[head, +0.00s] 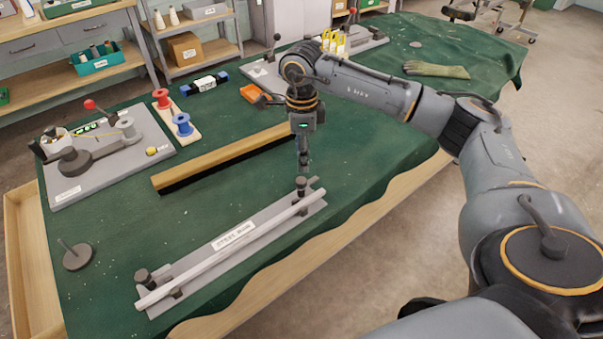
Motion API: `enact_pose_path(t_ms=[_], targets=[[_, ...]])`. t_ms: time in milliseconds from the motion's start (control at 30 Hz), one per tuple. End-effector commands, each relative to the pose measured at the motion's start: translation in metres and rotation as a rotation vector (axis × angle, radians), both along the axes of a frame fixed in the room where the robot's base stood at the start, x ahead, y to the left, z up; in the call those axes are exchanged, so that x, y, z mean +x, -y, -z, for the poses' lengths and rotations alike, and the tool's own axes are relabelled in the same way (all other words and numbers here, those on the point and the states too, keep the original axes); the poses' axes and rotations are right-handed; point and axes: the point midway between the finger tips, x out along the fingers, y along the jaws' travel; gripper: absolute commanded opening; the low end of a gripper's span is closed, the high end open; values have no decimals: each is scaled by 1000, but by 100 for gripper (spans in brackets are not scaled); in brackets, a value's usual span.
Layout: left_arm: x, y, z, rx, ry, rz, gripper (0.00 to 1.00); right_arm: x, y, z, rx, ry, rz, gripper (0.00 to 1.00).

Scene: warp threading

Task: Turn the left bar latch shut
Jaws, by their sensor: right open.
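A white steel rod (235,247) lies along a grey base plate (188,262) labelled steel bar, at the front of the green-covered table. The left bar latch (146,278) is a dark round knob at the plate's near-left end, beside the rod. How far it is turned is too small to tell. A similar dark right latch (301,186) stands at the far-right end. My right gripper (303,168) points down just above this right latch, far from the left one. It is open; whether it touches the right latch is unclear. My left gripper is out of view.
A wooden beam (222,162) lies behind the bar. A grey device (108,153) with spools stands at the left, and a dark disc with a pin (77,257) lies near the left edge. Green cloth (120,240) is clear around the left latch.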

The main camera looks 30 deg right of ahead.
Motion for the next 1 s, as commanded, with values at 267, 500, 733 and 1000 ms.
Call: enact_pose_path(t_ms=[267,500,733,1000], targets=[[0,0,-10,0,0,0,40,-1,-1,54,2,-1,-1,51],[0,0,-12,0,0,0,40,0,-1,76,2,0,0,51],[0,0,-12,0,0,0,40,0,-1,79,3,1,-1,51],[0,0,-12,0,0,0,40,0,-1,79,3,1,-1,13]])
